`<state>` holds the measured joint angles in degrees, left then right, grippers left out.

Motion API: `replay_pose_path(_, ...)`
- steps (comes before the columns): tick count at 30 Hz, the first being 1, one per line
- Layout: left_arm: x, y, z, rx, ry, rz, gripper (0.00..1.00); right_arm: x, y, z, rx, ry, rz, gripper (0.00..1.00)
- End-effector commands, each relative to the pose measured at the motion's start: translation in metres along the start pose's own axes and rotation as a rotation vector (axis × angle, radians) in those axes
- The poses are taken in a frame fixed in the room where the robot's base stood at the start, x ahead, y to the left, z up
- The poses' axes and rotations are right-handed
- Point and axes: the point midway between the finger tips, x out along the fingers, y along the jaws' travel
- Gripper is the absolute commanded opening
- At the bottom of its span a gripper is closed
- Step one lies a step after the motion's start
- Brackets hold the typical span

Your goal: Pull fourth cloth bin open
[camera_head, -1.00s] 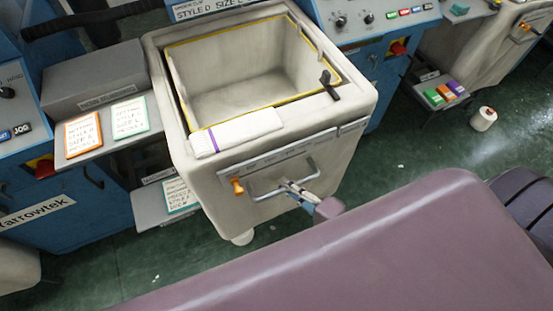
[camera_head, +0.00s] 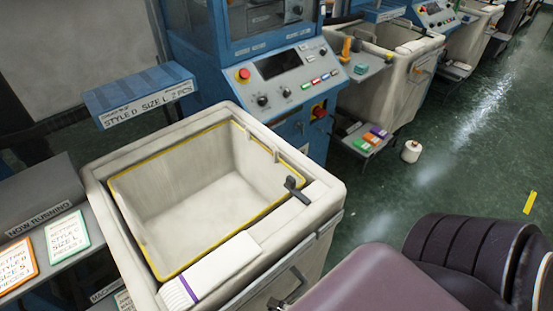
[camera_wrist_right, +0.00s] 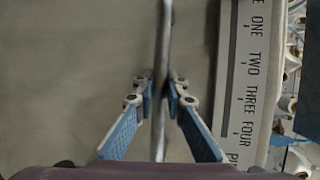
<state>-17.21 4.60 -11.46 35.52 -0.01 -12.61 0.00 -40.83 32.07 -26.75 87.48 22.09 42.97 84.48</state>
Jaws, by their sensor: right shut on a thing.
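A cream cloth bin (camera_head: 96,172) stands at the lower left of the head view, its open top showing an empty inside with a yellow-edged rim. A metal bar handle (camera_head: 297,273) is on its front face. My right gripper (camera_head: 283,301) is at this handle, mostly hidden by my arm at the bottom edge. In the right wrist view the handle bar (camera_wrist_right: 165,40) runs between the two blue-padded fingers (camera_wrist_right: 162,97), which are shut on it. A label strip (camera_wrist_right: 250,75) beside it reads ONE, TWO, THREE, FOUR. My left gripper is out of view.
A folded white cloth (camera_head: 212,268) and a black latch (camera_head: 297,189) are on the bin's top edge. A blue machine (camera_head: 270,75) stands behind. More bins (camera_head: 370,90) line the row at the right. A cone of yarn (camera_head: 411,151) stands on open green floor.

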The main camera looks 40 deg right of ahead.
Motion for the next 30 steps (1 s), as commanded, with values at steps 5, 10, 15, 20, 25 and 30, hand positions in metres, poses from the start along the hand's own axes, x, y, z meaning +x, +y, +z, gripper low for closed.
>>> replay_pose_path(5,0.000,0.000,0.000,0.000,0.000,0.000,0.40,-0.001,0.001,0.000,0.000,-0.001,0.004,0.00)
replay_pose_path(10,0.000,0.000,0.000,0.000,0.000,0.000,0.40,-0.001,0.001,0.000,0.000,-0.001,0.003,0.28)
replay_pose_path(15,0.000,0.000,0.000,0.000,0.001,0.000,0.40,0.000,0.001,0.000,0.000,0.000,0.002,0.30)
replay_pose_path(20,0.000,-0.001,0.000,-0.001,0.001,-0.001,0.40,-0.002,0.001,0.000,0.000,0.000,0.002,0.30)
replay_pose_path(25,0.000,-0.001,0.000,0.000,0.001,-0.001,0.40,-0.022,0.002,0.000,0.000,-0.001,0.005,0.30)
replay_pose_path(30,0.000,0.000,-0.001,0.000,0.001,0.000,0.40,-0.059,0.002,0.001,0.000,-0.002,0.007,0.30)
